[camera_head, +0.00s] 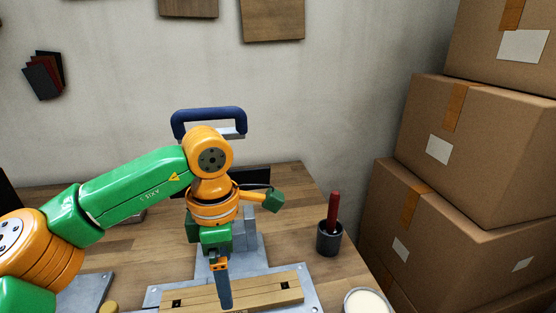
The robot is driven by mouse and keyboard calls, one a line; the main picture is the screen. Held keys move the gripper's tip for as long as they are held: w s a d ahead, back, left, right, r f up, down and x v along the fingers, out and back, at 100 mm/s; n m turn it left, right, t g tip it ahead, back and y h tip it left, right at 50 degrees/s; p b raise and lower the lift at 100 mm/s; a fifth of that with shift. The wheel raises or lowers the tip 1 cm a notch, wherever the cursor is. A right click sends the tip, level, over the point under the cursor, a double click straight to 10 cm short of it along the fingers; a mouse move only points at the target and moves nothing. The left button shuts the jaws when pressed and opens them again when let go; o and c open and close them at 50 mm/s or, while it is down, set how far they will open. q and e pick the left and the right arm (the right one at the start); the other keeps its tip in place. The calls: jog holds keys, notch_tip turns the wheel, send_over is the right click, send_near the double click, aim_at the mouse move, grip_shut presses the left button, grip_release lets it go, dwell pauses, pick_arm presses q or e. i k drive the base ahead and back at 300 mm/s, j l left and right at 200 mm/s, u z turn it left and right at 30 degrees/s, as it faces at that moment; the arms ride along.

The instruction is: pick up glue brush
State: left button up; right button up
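A brush with a red handle (334,209), which looks like the glue brush, stands upright in a small dark cup (329,243) on the right part of the wooden table. Its lower end is hidden inside the cup. My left gripper (224,295) points down over a light wooden strip (270,294), to the left of the cup and apart from it. Its fingers show nearly edge-on, so I cannot see a gap between them. My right gripper is out of view.
A round container with cream-coloured contents (368,302) sits at the bottom right. The wooden strip lies on a grey metal plate (312,298). A blue-handled tool (208,114) stands behind my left arm. Stacked cardboard boxes (450,235) stand to the right of the table.

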aim_at(335, 199)
jog(key=k, duration=1.45)
